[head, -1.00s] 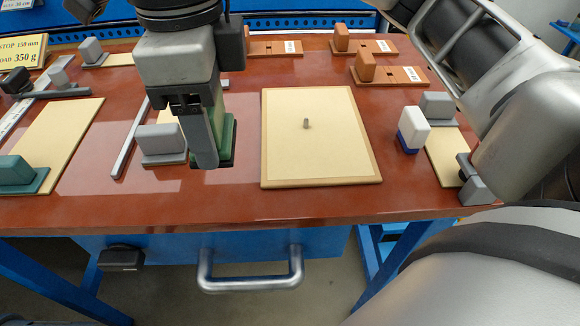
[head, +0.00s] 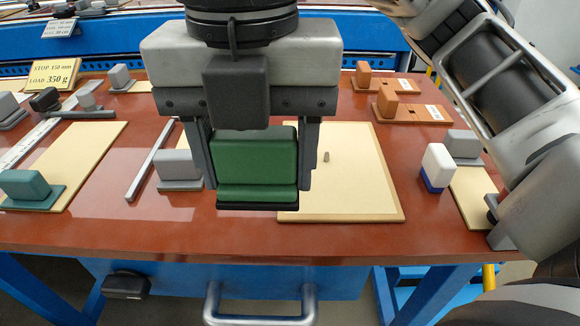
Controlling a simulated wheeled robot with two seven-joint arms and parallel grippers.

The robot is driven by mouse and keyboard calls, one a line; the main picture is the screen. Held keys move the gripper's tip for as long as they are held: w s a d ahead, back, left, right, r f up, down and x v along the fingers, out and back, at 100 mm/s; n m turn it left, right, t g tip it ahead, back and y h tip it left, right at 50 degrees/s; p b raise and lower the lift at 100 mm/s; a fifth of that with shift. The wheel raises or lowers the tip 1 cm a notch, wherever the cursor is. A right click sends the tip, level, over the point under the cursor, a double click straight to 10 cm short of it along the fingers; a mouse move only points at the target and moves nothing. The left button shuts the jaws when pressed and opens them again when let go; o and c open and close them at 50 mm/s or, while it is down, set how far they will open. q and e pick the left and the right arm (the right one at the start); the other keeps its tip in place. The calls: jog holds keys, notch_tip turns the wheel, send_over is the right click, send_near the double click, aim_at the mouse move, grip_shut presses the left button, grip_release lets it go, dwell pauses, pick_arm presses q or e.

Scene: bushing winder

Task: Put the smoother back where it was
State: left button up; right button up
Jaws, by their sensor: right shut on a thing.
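The smoother, a green block with a stepped front and a black base (head: 256,160), is between the two fingers of my right gripper (head: 254,170). The gripper points down and is shut on the block's left and right sides. The smoother is upright and covers the left edge of a cream board (head: 360,190) with a small grey peg (head: 326,157). Its gap above the table is hard to judge. My left gripper is not in view.
A grey block (head: 178,165) stands just left of the smoother, beside a metal bar (head: 150,162). A teal block (head: 30,188) is on the left board. A white and blue block (head: 437,167) stands to the right. The table's front strip (head: 150,232) is clear.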

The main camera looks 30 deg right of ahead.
jog(key=w+d+f, duration=0.2)
jog(key=d, duration=0.2)
send_over(309, 200)
jog(key=a, duration=0.1)
jog(key=f, duration=0.5)
jog(key=shift+s+f, duration=0.1)
jog(key=shift+s, duration=0.2)
jog(key=shift+w+d+f+b, duration=0.2)
jog(key=shift+d+f+b, duration=0.1)
jog(key=shift+f, duration=0.1)
jog(key=shift+w+d+f, duration=0.1)
jog(key=shift+d+f, duration=0.05)
jog(key=shift+f, duration=1.65)
jog(key=shift+f+b, duration=0.25)
jog(key=shift+b, duration=0.15)
jog(key=o, duration=0.9)
jog(key=shift+o, duration=0.2)
jog(key=shift+r, duration=0.15)
